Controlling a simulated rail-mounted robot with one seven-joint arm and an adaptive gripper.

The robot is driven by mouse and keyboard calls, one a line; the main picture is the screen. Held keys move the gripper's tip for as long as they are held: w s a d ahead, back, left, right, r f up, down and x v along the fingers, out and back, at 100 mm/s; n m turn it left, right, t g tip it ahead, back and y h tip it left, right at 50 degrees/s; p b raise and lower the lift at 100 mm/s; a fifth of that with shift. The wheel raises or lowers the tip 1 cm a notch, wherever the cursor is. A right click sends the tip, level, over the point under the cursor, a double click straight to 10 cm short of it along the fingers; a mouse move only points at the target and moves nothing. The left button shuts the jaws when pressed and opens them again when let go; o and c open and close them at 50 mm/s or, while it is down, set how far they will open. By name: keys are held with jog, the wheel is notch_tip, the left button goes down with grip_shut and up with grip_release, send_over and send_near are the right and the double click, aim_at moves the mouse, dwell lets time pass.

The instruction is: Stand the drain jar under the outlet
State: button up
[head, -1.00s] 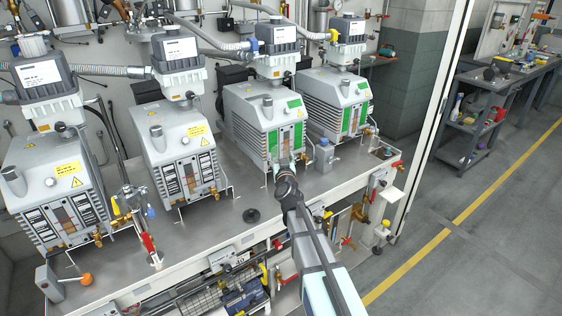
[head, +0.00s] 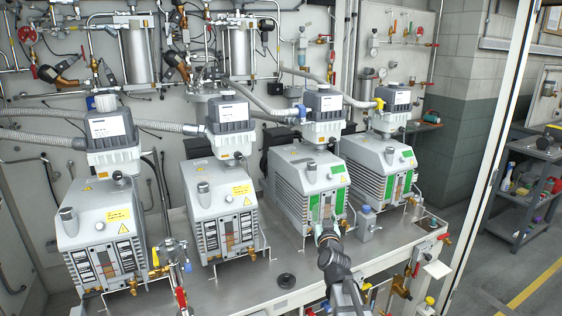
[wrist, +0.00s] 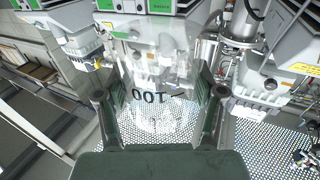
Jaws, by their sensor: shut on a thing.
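My gripper (wrist: 160,104) is shut on a clear drain jar (wrist: 158,122), seen in the wrist view between the two fingers. The jar carries a dark "100" mark, upside down in that view. In the head view my gripper (head: 327,234) is low in front of the third pump from the left (head: 308,187), which has green labels. My wrist covers the lower front of that pump, so its outlet is hidden. I cannot tell whether the jar touches the bench (head: 262,292) or is directly under an outlet.
Two pumps with yellow labels (head: 100,225) (head: 220,210) stand to the left, another green-labelled pump (head: 380,172) to the right. A small grey container (head: 367,222) stands close right of my gripper. A black round piece (head: 286,281) lies on the bench. A red-handled valve (head: 181,298) rises at the front left.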

jog(key=s+r, duration=0.5)
jog(key=s, duration=0.4)
jog(key=w+f, duration=0.1)
jog(key=w, duration=0.1)
jog(key=w+f, duration=0.1)
jog(key=w, duration=0.2)
jog(key=w+f, duration=0.1)
jog(key=w, duration=0.1)
jog(key=shift+w+f, duration=0.25)
jog(key=w+f+h, duration=0.1)
jog(key=w+f, duration=0.5)
jog(key=shift+d+m, duration=0.4)
notch_tip(320, 180, down, 15)
jog(key=b, duration=1)
jog(key=shift+f+b, duration=0.3)
jog(key=shift+f, duration=1.95)
